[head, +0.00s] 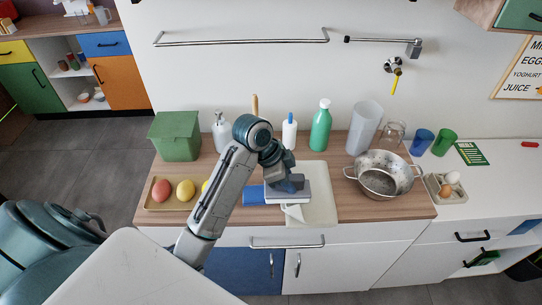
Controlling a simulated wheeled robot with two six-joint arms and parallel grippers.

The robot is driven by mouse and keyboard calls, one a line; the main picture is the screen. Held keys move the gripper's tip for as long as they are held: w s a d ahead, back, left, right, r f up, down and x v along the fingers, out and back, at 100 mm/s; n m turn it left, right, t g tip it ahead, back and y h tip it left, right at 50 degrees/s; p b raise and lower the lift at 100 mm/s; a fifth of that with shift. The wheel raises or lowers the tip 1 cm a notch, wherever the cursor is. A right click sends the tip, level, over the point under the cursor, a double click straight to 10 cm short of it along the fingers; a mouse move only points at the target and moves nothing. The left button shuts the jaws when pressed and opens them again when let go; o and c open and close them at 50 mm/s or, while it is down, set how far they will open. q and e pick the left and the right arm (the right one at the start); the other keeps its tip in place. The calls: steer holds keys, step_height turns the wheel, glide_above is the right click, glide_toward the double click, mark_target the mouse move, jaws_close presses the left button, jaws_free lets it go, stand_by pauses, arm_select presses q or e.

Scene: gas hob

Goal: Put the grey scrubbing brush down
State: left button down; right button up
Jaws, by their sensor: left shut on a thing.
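My left gripper (289,182) reaches down over the counter to the right of the middle. It is shut on a grey block-like thing (302,193), which I take to be the grey scrubbing brush. The gripper hides part of it, and its bristles cannot be made out. The brush is over or on a pale board (322,205); I cannot tell whether it touches. A blue flat thing (254,195) lies just left of it. My right gripper is not in view.
A steel colander (380,182) stands right of the board. Behind are a green bottle (320,130), a white bottle (289,135) and a tall clear container (364,128). A green bin (176,137) and a tray of fruit (158,206) are left. The board's right part is bare.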

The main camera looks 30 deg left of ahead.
arm_select(q)
steer(key=w+a+f+p, duration=0.1)
steer(key=a+p, duration=0.1)
steer(key=a, duration=0.2)
steer(key=w+a+f+p, duration=0.2)
steer(key=a, duration=0.2)
steer(key=w+a+f+p, duration=0.1)
steer(key=a+p, duration=0.1)
steer(key=a, duration=0.2)
steer(key=shift+w+a+f, duration=0.25)
steer(key=shift+w+a, duration=0.05)
steer(key=shift+a, duration=0.05)
steer(key=shift+f, duration=0.1)
steer(key=shift+f, duration=0.15)
steer(key=c, duration=1.2)
jaws_free()
